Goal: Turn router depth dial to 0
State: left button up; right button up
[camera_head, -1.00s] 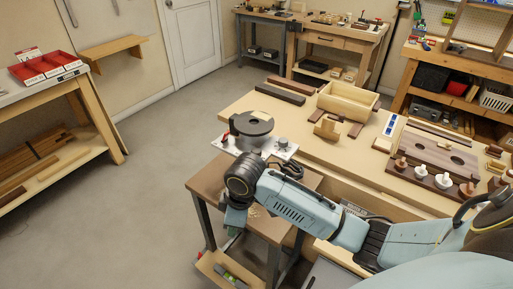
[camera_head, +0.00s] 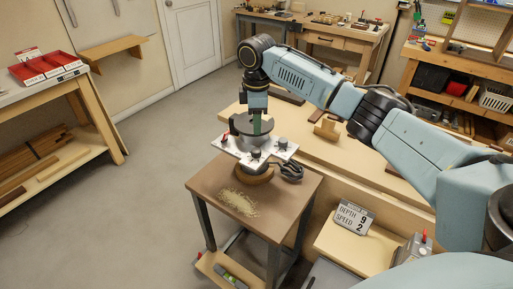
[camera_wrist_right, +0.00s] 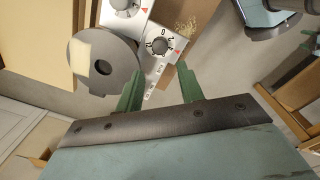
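A second dial (camera_wrist_right: 122,5) is cut by the top edge. I cannot tell which is depth. My right gripper (camera_wrist_right: 160,69) is open and empty, its green fingers apart just below the first dial in the picture. In the head view the right gripper (camera_head: 256,124) hangs over the router. My left gripper is out of view.
A sign (camera_head: 350,218) reads DEPTH 9, SPEED 2. A small brown table (camera_head: 207,181) with sawdust (camera_head: 238,202) stands below the router. A black cable (camera_head: 290,172) lies beside the plate. My right arm hides much of the workbench (camera_head: 312,150).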

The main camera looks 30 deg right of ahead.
aim_at(256, 150)
jog(key=f, duration=1)
jog(key=shift+w+f, duration=0.2)
jog(key=shift+f, duration=0.2)
